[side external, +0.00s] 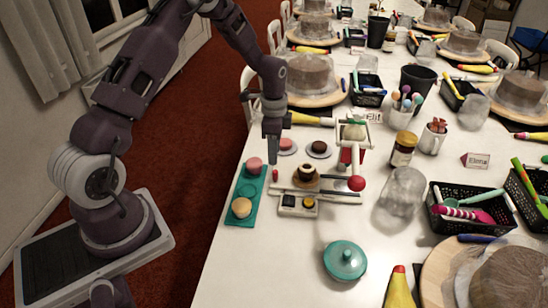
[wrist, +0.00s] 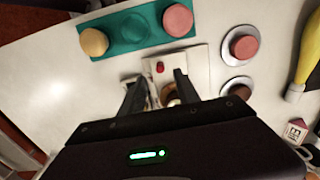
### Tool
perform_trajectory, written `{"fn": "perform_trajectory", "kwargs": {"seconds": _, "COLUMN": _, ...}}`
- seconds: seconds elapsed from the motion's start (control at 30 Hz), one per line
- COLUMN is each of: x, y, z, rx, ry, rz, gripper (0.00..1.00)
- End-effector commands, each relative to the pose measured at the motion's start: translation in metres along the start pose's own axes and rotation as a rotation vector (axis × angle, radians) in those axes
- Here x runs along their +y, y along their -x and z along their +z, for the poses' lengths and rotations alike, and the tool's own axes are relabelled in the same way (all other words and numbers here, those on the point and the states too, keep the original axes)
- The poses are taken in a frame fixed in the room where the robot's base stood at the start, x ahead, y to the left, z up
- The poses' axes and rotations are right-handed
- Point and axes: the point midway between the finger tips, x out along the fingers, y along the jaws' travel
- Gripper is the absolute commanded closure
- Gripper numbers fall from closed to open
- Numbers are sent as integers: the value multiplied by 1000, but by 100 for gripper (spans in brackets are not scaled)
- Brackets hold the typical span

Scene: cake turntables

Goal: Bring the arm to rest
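The device (side external: 335,196) has a pale base and a lever with a red ball (side external: 356,184). A brown round piece (side external: 306,175) sits on it, partly hidden by my gripper in the wrist view. A teal tray (side external: 246,190) lies left of it, with a pink cake (side external: 254,164) and a yellow cake (side external: 241,207) at its ends.
Pink (side external: 287,146) and dark (side external: 319,149) rounds sit on small plates behind the device. A teal lidded dish (side external: 345,260) stands in front. Clear bags, black baskets (side external: 470,208), jars and covered cakes crowd the right. The table's front left is clear.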

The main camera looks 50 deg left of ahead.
Motion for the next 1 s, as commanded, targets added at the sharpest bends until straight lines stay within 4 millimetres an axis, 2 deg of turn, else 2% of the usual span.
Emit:
{"fn": "perform_trajectory", "kwargs": {"seconds": 0.27, "x": 1, "y": 5, "z": -1, "rx": 1, "ry": 4, "rz": -4, "gripper": 62}}
{"fn": "perform_trajectory", "kwargs": {"seconds": 0.37, "x": 10, "y": 45, "z": -6, "rx": 14, "ry": 48, "rz": -44, "gripper": 62}}
{"fn": "perform_trajectory", "kwargs": {"seconds": 0.47, "x": 43, "y": 119, "z": -8, "rx": 51, "ry": 157, "rz": -114, "gripper": 62}}
{"fn": "perform_trajectory", "kwargs": {"seconds": 0.5, "x": 62, "y": 149, "z": -6, "rx": 72, "ry": 211, "rz": -139, "gripper": 62}}
{"fn": "perform_trajectory", "kwargs": {"seconds": 0.57, "x": 94, "y": 187, "z": 1, "rx": 112, "ry": 291, "rz": -174, "gripper": 62}}
{"fn": "perform_trajectory", "kwargs": {"seconds": 0.6, "x": 116, "y": 208, "z": 7, "rx": 143, "ry": 345, "rz": -192, "gripper": 62}}
{"fn": "perform_trajectory", "kwargs": {"seconds": 0.7, "x": 174, "y": 247, "z": 30, "rx": 234, "ry": 480, "rz": -224, "gripper": 62}}
{"fn": "perform_trajectory", "kwargs": {"seconds": 0.83, "x": 239, "y": 266, "z": 64, "rx": 353, "ry": 631, "rz": -225, "gripper": 62}}
{"fn": "perform_trajectory", "kwargs": {"seconds": 0.9, "x": 262, "y": 266, "z": 78, "rx": 402, "ry": 692, "rz": -214, "gripper": 62}}
{"fn": "perform_trajectory", "kwargs": {"seconds": 1.0, "x": 282, "y": 263, "z": 90, "rx": 447, "ry": 746, "rz": -198, "gripper": 62}}
